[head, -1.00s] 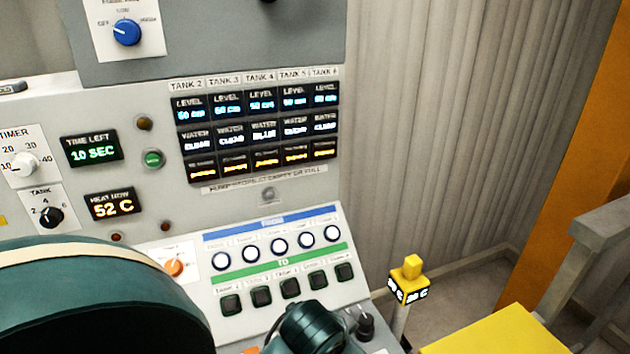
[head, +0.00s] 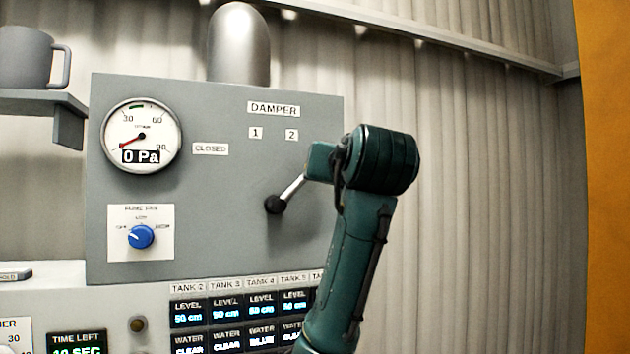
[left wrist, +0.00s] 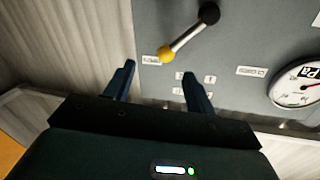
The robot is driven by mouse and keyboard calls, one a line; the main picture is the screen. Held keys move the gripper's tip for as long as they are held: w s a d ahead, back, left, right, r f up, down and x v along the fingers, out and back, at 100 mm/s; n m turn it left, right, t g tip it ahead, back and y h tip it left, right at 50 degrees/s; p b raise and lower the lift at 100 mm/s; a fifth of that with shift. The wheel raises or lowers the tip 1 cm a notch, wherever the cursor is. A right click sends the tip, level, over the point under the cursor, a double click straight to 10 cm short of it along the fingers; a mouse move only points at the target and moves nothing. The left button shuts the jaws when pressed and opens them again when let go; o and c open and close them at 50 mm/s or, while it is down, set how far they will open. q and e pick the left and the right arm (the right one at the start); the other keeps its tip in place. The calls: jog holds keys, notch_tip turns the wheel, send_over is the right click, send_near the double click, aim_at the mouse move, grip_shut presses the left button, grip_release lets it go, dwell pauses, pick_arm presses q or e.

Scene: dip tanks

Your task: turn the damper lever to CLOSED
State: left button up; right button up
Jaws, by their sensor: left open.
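The damper lever (head: 290,190) is on the grey panel, its black hub low and its rod slanting up to the right, away from the CLOSED label (head: 210,149). Its yellow knob (left wrist: 166,54) shows in the left wrist view beside a small blurred label; in the head view my arm hides it. My left gripper (left wrist: 158,69) is open, its two fingers pointing at the panel with the knob just ahead of the gap between them. I cannot tell whether they touch it. In the head view, my left gripper (head: 320,160) is partly hidden by my wrist. My right gripper is out of view.
A pressure gauge (head: 141,138) reading 0 Pa and a blue knob (head: 140,236) are on the panel's left. Tank displays (head: 226,309) are below. A mug (head: 27,58) stands on a shelf at upper left. An orange post (head: 608,180) is at far right.

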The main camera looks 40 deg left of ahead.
aim_at(297, 185)
pick_arm(q)
jog(key=shift+n, duration=0.3)
jog(key=p+x, duration=0.1)
jog(key=x, duration=0.3)
jog(key=r+p+x, duration=0.1)
jog(key=p+x, duration=0.1)
jog(key=x, duration=0.2)
jog(key=s+a+r+p+x, duration=0.1)
jog(key=x, duration=0.3)
jog(key=shift+w+a, duration=0.25)
jog(key=shift+c, duration=0.5)
grip_shut()
